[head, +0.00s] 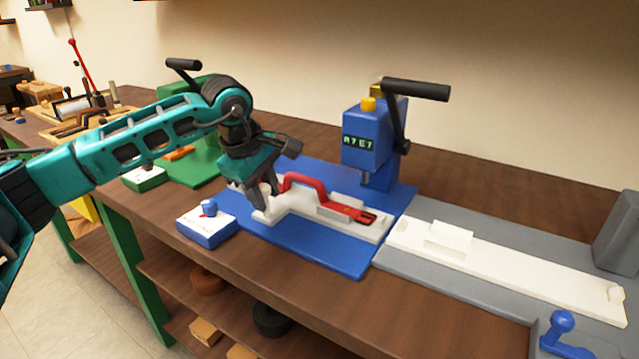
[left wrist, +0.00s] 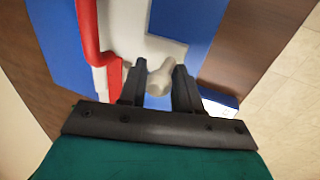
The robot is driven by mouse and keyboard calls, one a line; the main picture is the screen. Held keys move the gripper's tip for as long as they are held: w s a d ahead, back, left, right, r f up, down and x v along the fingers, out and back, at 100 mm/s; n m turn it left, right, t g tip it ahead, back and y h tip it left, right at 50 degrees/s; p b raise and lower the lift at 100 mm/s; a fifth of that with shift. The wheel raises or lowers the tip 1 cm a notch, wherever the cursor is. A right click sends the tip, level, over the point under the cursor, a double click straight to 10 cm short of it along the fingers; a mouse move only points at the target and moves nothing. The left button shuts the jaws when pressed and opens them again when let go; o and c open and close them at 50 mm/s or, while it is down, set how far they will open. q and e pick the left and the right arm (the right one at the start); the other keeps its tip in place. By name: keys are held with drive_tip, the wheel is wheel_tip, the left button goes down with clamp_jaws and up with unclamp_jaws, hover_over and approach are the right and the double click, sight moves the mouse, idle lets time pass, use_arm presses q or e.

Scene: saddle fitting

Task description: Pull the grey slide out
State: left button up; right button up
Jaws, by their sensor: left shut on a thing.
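The pale grey slide (head: 297,217) lies on the blue base plate (head: 340,257) below the blue press (head: 368,138). It carries a red, arched-handled part (head: 312,184). My left gripper (head: 256,197) reaches down to the slide's left end. In the left wrist view my gripper (left wrist: 158,90) is shut on the slide's light grey knob (left wrist: 160,75), with a dark finger on either side. The slide (left wrist: 128,30) and the red part (left wrist: 88,35) show beyond the fingers. The fingers partly hide the knob in the head view. My right gripper is not in view.
A white-topped blue box (head: 205,228) sits left of the plate near the table's front edge. A grey fixture (head: 420,265) with a long white bar (head: 510,265) adjoins on the right. A green station (head: 200,165) stands behind my left arm. Bare wood shows along the front.

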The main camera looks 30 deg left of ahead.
use_arm(q)
drive_tip(key=shift+s+a+f+b, duration=0.15)
drive_tip(key=shift+s+b, duration=0.25)
drive_tip(key=shift+s, duration=1.35)
drive_tip(key=shift+s+f, duration=0.15)
drive_tip(key=shift+s, duration=0.35)
drive_tip(key=shift+s+b, duration=0.3)
drive_tip(key=shift+s, duration=0.05)
drive_tip(key=shift+o, duration=0.2)
drive_tip(key=shift+s+f+b, duration=0.1)
drive_tip(key=shift+s+b, duration=0.2)
drive_tip(key=shift+s, duration=0.35)
drive_tip(key=shift+o, duration=0.6)
drive_tip(key=shift+s, duration=0.1)
drive_tip(key=shift+o, duration=0.2)
drive_tip(key=o, duration=0.4)
drive_tip(key=shift+s, duration=0.1)
drive_tip(key=shift+o, duration=0.3)
drive_tip(key=shift+a, duration=0.1)
drive_tip(key=shift+r, duration=0.2)
